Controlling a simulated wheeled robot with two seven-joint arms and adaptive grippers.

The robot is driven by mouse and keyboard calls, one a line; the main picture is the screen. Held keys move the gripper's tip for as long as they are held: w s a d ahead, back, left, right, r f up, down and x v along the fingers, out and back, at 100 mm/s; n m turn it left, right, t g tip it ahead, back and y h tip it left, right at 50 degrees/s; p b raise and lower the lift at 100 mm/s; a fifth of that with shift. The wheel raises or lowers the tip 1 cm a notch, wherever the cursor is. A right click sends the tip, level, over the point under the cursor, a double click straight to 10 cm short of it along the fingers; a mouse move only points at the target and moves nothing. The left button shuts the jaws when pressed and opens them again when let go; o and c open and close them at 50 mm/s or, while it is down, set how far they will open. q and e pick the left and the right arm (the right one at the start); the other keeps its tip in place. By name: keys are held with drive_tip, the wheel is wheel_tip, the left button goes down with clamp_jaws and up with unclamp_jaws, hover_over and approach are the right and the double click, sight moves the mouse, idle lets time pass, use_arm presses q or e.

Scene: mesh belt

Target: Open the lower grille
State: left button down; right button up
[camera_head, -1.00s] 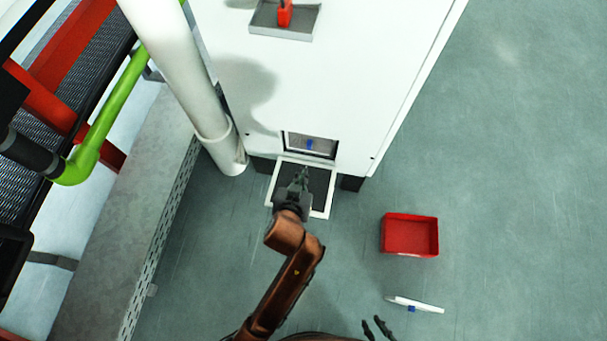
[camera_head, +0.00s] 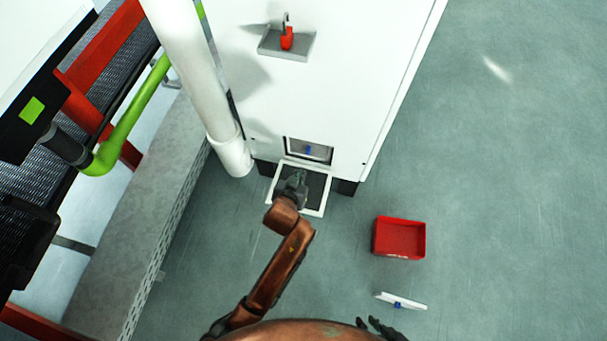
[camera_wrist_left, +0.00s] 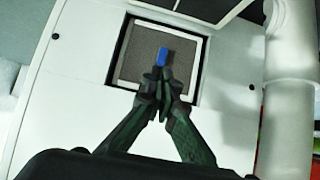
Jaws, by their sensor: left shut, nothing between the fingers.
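The lower grille (camera_head: 317,190), a white frame around a dark panel, is swung down and out from the foot of the white cabinet. Above it is the opening (camera_head: 322,154), with a grey mesh panel and a blue tab (camera_head: 308,150) inside. The mesh panel (camera_wrist_left: 132,58) and blue tab (camera_wrist_left: 163,54) also show in the left wrist view. My left gripper (camera_head: 297,177) is over the lowered grille and hides part of it; its fingers (camera_wrist_left: 162,82) are shut and empty. Whether it touches the grille I cannot tell. My right gripper (camera_head: 371,326) shows only as two separated fingers at the bottom edge.
A thick white pipe (camera_head: 200,90) stands left of the cabinet (camera_head: 340,90), beside the mesh belt (camera_head: 40,170). A red bin (camera_head: 399,239) and a white-and-blue item (camera_head: 400,301) lie on the floor to the right. A tray with a red object (camera_head: 287,40) is higher up.

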drive_tip(key=shift+f, duration=0.1)
